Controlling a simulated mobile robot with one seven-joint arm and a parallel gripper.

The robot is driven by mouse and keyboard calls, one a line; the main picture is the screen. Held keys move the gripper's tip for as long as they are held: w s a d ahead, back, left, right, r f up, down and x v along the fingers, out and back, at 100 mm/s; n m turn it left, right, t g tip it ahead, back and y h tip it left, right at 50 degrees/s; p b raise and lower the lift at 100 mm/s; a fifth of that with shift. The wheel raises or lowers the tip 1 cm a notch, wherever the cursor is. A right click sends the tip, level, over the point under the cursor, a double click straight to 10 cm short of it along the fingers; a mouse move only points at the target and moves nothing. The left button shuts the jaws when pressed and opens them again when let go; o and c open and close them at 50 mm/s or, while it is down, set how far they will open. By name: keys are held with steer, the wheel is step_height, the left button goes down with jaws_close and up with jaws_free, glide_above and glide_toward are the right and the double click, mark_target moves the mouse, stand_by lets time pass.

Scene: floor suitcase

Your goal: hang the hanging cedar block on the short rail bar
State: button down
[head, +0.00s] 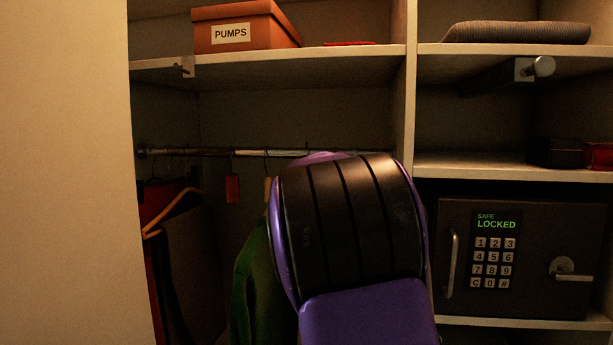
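A small tan block (267,189), which looks like the hanging cedar block, hangs from the long clothes rail (220,152) on the left, partly behind my purple and black arm. A reddish tag-like piece (232,188) hangs just left of it. A short bar (500,76) with a pale round end sits under the upper right shelf and looks like the short rail bar; nothing is seen hanging on it. My gripper is not in view, so its state and what it holds are hidden.
Clothes and an orange hanger (172,213) hang at left; a green garment (258,280) is partly covered by my arm. A locked safe (520,255) stands lower right, with dark and red boxes (553,152) above. An upright divider (405,100) separates the bays. A PUMPS box (240,27) sits upper left.

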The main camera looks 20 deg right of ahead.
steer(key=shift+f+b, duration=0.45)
steer(key=shift+b, duration=0.15)
stand_by(0.6)
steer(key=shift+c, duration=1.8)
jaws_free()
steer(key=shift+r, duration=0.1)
